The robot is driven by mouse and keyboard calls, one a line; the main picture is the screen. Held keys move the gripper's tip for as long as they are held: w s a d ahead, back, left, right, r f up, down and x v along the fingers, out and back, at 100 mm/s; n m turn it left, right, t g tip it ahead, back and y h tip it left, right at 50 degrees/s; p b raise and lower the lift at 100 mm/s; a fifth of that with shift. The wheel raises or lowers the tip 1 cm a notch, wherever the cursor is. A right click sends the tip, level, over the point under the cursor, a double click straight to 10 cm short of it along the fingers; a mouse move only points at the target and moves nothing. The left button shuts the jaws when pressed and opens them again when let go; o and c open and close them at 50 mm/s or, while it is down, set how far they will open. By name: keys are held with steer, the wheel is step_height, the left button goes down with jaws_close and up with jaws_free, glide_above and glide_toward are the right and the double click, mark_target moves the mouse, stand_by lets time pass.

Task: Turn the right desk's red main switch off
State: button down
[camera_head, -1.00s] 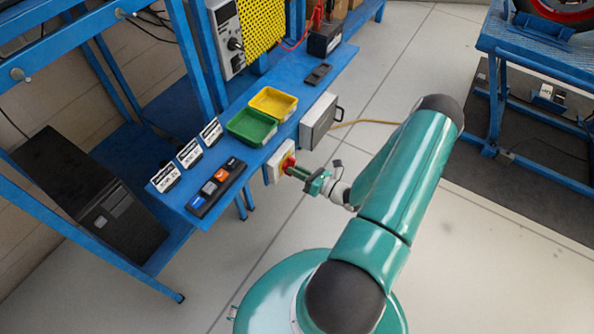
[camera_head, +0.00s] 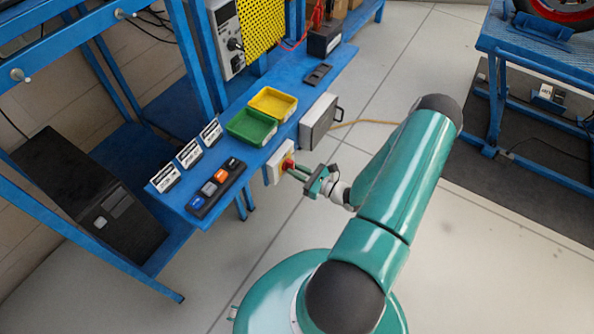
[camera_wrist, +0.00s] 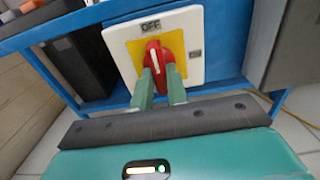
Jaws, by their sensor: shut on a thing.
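The red main switch knob (camera_wrist: 157,58) sits on a yellow square within a white plate (camera_wrist: 190,28) on the front of the blue desk. An OFF label shows above the knob, and the knob's white mark points up toward it, leaning slightly left. My gripper (camera_wrist: 160,78) is shut on the lower part of the knob, one green finger on each side. The fingertips partly hide the knob's base. In the head view, my gripper (camera_head: 298,172) reaches the red knob (camera_head: 288,165) at the desk's front edge.
A grey box (camera_head: 318,122) with a handle hangs right of the switch. Green (camera_head: 252,127) and yellow (camera_head: 272,103) trays, label cards (camera_head: 188,153) and a row of rocker switches (camera_head: 217,187) are on the desk (camera_head: 168,202).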

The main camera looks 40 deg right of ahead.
stand_by(0.3)
steer(key=c, duration=1.4)
jaws_free()
steer(key=shift+s, duration=0.1)
steer(key=v, duration=1.3)
steer(key=shift+s+r, duration=0.1)
steer(key=shift+s, duration=0.25)
